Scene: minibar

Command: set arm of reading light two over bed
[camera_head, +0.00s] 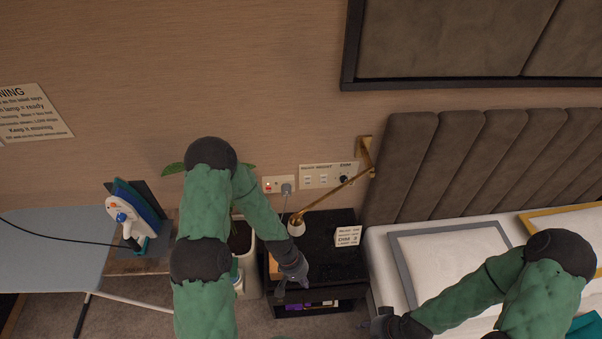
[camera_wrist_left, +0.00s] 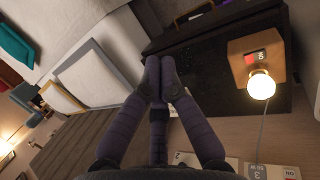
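The reading light is a brass arm (camera_head: 330,196) on a wall bracket (camera_head: 365,150) beside the headboard. Its arm slopes down and left over the black nightstand (camera_head: 345,268) to a small pale head (camera_head: 296,227). The bed (camera_head: 376,250) is to the right of the bracket. My left gripper (camera_head: 292,284) is over the nightstand's front, below and apart from the light's head. In the left wrist view its fingertips (camera_wrist_left: 160,68) are together with nothing visible between them. My right gripper (camera_head: 380,325) is low beside the bed; its fingers are too unclear to judge.
A lit bulb (camera_wrist_left: 262,86) on a wooden base (camera_wrist_left: 270,50) stands on the nightstand. A small white sign (camera_head: 347,236) stands there too. Pillows (camera_head: 450,255) lie on the bed.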

